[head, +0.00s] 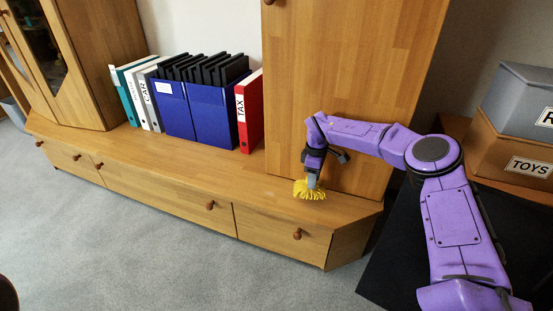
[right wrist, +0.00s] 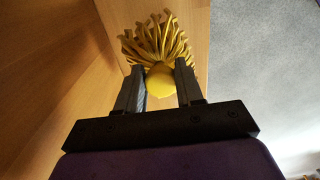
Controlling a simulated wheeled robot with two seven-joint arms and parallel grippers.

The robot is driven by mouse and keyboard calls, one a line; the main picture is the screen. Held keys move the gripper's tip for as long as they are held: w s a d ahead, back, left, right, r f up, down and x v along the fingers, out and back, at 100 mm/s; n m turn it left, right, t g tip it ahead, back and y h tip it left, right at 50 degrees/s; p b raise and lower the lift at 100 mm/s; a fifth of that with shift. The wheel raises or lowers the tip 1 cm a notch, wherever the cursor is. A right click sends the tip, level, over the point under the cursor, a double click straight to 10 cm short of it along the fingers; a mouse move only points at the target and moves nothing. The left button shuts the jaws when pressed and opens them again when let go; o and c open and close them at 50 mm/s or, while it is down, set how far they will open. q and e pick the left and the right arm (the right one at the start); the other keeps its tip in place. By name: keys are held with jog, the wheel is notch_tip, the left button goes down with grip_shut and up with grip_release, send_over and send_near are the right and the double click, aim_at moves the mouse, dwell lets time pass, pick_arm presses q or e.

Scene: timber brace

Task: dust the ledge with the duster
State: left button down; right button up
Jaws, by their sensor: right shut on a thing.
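The duster (head: 309,190) is a yellow mop-like head with many strands. In the right wrist view the gripper (right wrist: 161,80) is shut on the duster's rounded yellow base (right wrist: 160,82), and the strands (right wrist: 157,40) fan out beyond the fingertips. The handle is hidden between the fingers. My left gripper is not in view.
On the ledge stand white and teal binders (head: 133,95), blue file boxes (head: 190,110) and a red TAX binder (head: 249,112). A tall cabinet (head: 340,80) rises behind my right gripper. Storage boxes (head: 510,140) are at the right. The ledge's front strip is clear.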

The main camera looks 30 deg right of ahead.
jog(key=shift+r+p, duration=0.6)
jog(key=shift+r, duration=0.8)
